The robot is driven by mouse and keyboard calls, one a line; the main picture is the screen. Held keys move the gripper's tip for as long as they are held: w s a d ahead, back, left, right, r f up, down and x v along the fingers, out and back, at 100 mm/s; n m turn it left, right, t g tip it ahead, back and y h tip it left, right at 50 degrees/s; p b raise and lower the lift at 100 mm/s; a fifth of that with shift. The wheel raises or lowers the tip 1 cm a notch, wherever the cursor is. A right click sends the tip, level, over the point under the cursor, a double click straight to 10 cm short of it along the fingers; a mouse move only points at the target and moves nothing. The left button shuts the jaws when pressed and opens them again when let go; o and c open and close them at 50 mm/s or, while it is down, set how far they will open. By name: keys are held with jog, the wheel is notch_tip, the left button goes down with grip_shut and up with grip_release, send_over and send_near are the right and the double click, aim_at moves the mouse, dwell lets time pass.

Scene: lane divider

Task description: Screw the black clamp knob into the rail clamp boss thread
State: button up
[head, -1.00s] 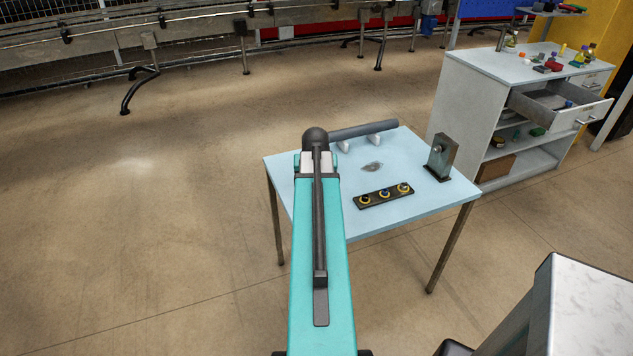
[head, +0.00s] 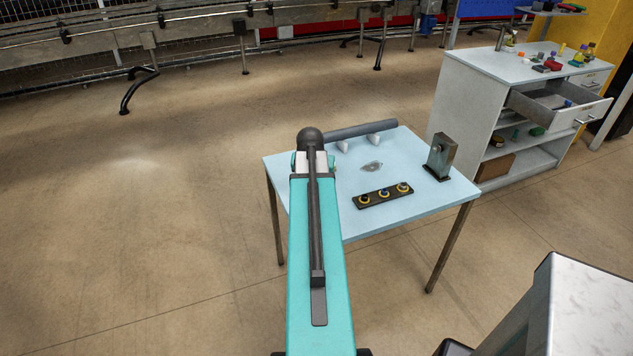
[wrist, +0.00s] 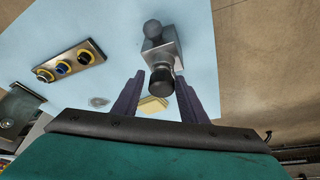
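My gripper (wrist: 158,88) shows in the wrist view with its two dark purple fingers apart. A black round knob (wrist: 161,84) lies in line with the space between the fingertips, with a visible gap to the left finger. The right fingertip is very close to it; contact cannot be told. The knob is at the near end of a grey clamp body (wrist: 164,52) with a grey ball (wrist: 152,29) at its far end. How deep the knob sits in the thread cannot be told. In the head view my arm hides the gripper, and I cannot make out the knob.
The light blue table (head: 420,205) carries a black strip with yellow-ringed buttons (head: 383,195), an upright grey bracket (head: 440,157) and a dark grey tube (head: 363,131) on white supports. A grey cabinet (head: 465,105) with an open drawer stands behind. Open floor lies to the left.

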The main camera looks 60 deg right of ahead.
jog(key=shift+n+t, duration=0.3)
jog(key=shift+n, duration=0.5)
jog(key=shift+n+y, duration=0.3)
jog(key=shift+n, duration=0.6)
jog(key=shift+t, duration=0.3)
jog(key=shift+n, duration=0.8)
jog(key=shift+t+y, duration=0.3)
jog(key=shift+n, duration=0.9)
